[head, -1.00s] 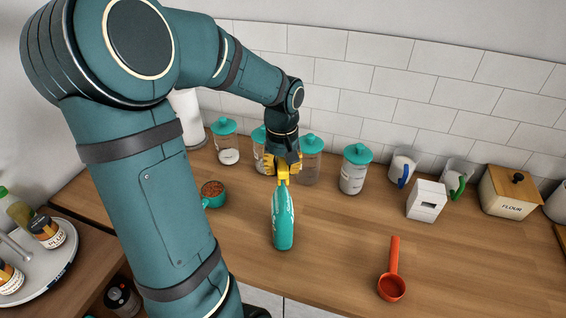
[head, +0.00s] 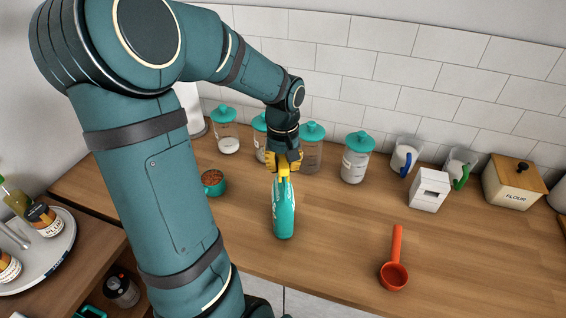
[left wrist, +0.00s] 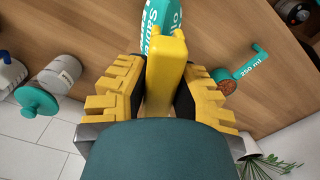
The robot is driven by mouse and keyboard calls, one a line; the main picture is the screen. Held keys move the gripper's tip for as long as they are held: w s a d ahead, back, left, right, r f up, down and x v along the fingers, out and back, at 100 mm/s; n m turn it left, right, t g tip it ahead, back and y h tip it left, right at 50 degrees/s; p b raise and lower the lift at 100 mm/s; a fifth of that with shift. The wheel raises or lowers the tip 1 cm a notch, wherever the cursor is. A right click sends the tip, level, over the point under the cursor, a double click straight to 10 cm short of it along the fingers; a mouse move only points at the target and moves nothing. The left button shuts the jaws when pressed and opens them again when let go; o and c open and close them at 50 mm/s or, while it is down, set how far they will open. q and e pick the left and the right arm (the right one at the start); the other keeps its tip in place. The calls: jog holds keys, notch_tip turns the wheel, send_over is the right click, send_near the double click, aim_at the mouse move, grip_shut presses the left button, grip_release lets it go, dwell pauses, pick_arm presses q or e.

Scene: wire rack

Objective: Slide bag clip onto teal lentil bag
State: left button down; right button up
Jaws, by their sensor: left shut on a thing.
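The teal lentil bag (head: 284,212) stands upright on the wooden counter in the head view, with white lettering on its front. My left gripper (head: 285,161) is right above it, pointing down, shut on the yellow bag clip (head: 284,173). The clip's lower end overlaps the bag's narrow top; I cannot tell whether it is around the bag or only in front of it. In the left wrist view the clip (left wrist: 166,70) sits between both fingers, and the bag (left wrist: 158,18) shows just beyond it, partly hidden by the clip. My right gripper is not in view.
A teal measuring cup (head: 214,184) with brown contents is left of the bag. Several teal-lidded jars, including one on the right (head: 356,160), stand behind along the tiled wall. A red scoop (head: 394,272) lies at front right.

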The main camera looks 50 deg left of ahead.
aim_at(283, 158)
pick_arm(q)
jog(key=shift+f+b, duration=1.3)
jog(key=shift+f, duration=0.25)
dwell(2.1)
dwell(0.7)
jog(key=c, duration=0.8)
grip_release()
jog(key=shift+c, duration=0.2)
jog(key=shift+r, duration=0.2)
jog(key=shift+r+p, duration=2.35)
jog(key=shift+r, duration=0.5)
notch_tip(283, 158, up, 12)
